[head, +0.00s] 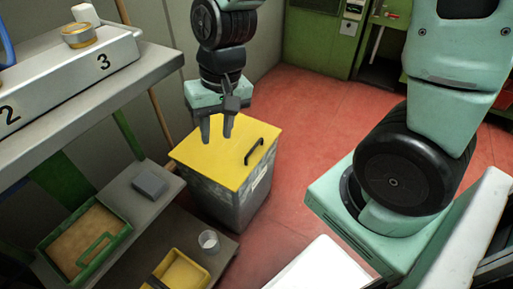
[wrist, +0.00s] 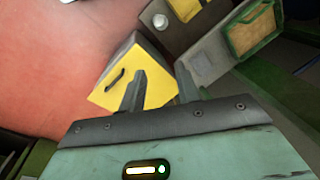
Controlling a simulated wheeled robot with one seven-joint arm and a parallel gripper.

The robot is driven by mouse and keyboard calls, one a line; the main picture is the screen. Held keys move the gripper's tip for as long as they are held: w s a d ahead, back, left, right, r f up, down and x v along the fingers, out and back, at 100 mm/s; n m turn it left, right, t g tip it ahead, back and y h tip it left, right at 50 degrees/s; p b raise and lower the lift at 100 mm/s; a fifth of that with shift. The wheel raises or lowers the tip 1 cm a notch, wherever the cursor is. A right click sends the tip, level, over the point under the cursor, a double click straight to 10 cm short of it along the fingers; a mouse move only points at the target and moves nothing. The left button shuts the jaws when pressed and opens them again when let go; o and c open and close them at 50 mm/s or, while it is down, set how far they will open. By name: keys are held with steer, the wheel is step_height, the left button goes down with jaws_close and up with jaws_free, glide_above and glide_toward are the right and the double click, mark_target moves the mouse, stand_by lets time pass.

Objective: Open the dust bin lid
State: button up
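The dust bin (head: 232,197) is a grey box on the red floor with a flat yellow lid (head: 212,162). The lid lies closed on top and has a dark bar handle (head: 254,151) near its right side. I cannot tell how high the fingertips are above the lid.
A grey shelf (head: 100,113) with a numbered white box (head: 70,72) stands at the left. Below it are a green-rimmed tray (head: 127,229), a grey block (head: 149,184), a small cup (head: 208,241) and a yellow tray (head: 203,272). Red floor (head: 320,85) is free right of the bin.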

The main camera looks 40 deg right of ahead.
steer(key=w+d+f+m, duration=0.4)
steer(key=w+d+m, duration=0.2)
steer(key=d, duration=0.2)
steer(key=m+t+h, duration=0.1)
steer(key=m, duration=0.5)
glide_toward(256, 145)
steer(key=f+b, duration=0.1)
steer(key=f, duration=0.1)
steer(key=f+b, duration=0.2)
steer(key=f, duration=0.1)
steer(key=w+a+f+b, duration=0.1)
steer(key=f+b, duration=0.1)
steer(key=shift+f, duration=0.4)
steer(key=shift+r, duration=0.1)
jaws_close()
